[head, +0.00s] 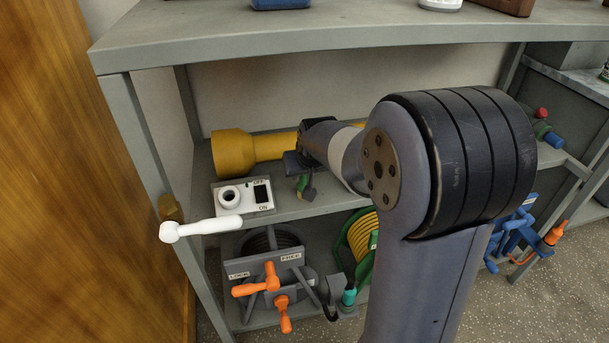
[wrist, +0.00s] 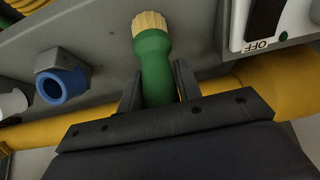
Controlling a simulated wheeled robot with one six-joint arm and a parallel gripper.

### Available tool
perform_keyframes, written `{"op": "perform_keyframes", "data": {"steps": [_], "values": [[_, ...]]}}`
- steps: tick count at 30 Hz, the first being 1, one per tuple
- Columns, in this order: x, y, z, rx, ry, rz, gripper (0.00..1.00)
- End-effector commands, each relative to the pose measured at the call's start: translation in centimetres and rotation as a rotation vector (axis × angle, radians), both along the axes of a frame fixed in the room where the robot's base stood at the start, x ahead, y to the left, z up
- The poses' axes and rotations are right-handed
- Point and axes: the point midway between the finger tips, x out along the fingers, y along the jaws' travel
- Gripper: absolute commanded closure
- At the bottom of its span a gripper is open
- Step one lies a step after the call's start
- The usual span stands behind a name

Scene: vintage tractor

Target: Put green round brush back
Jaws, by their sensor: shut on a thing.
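The green round brush (wrist: 152,52) has a green handle and a pale yellow ribbed end. My gripper (wrist: 158,82) is shut on its green handle, one finger on each side, and the pale end points away from the gripper. A blue round socket (wrist: 62,86) on a grey mount is at the left in the wrist view, apart from the brush. A white round piece (wrist: 13,103) is partly cut off beside it.
A yellow cylinder (head: 235,152) lies on the middle shelf behind my gripper. Below are a grey unit with orange levers (head: 265,280) and a green reel (head: 353,240). My arm hides much of the right side.

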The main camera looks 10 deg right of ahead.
Motion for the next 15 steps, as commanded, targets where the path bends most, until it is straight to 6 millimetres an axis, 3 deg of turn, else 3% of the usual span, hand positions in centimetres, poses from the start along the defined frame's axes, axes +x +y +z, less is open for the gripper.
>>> {"op": "perform_keyframes", "data": {"steps": [8, 9, 15], "values": [[0.01, 0.00, -0.18, 0.000, 0.000, 0.000, 0.94], [0.01, 0.00, -0.10, 0.000, 0.000, 0.000, 0.65], [0.01, 0.00, -0.08, 0.000, 0.000, 0.000, 0.48]]}}
